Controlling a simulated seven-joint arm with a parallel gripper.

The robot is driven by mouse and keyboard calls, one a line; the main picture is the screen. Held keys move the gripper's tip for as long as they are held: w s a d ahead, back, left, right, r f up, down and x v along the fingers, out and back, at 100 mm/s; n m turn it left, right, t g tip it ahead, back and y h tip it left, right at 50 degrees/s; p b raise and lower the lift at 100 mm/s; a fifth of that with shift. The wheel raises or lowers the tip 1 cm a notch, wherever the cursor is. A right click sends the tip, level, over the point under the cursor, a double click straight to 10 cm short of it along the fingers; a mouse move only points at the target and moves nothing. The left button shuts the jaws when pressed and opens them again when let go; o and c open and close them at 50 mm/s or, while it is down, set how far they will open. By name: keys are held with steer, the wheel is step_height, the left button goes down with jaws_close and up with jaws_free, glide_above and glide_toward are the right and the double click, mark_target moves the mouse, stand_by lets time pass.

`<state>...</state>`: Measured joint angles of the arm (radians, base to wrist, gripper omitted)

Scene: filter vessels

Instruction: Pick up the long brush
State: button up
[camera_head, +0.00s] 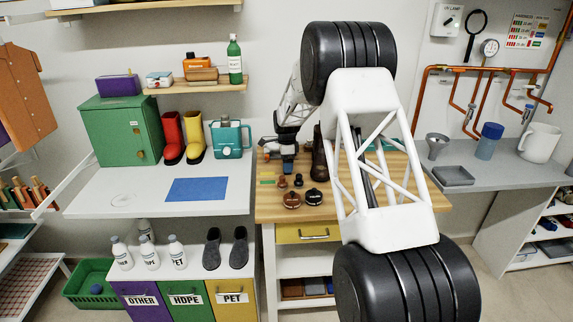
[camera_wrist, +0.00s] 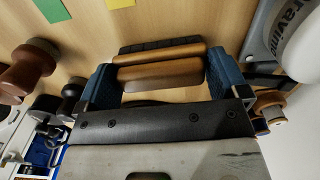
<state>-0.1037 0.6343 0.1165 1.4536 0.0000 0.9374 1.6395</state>
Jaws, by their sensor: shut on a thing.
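In the wrist view, a long brush (camera_wrist: 165,74) with a brown wooden body and a dark bristle strip lies crosswise between the two blue fingers of my gripper (camera_wrist: 160,82). The fingers are shut on its two ends. The pale wooden bench top shows beyond it; I cannot tell whether the brush touches the bench. In the head view, my gripper (camera_head: 287,150) is low over the wooden bench at the back left, and the brush cannot be made out there.
In the head view, several small dark and brown knobbed items (camera_head: 292,200) stand on the wooden bench (camera_head: 275,213) in front of my gripper. A dark bottle-like item (camera_head: 319,155) stands to its right.

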steer(key=shift+r, duration=5)
steer(key=o, duration=0.4)
steer(key=c, duration=0.3)
steer(key=s+d+r+n, duration=0.1)
steer(key=s+d+n, duration=0.2)
steer(key=n, duration=0.6)
steer(key=s+d+r+n, duration=0.1)
steer(key=s+d+n, duration=0.2)
steer(key=d+n, duration=0.4)
steer(key=shift+d+r+n, duration=0.2)
steer(key=shift+r+n, duration=0.1)
steer(key=shift+n, duration=0.7)
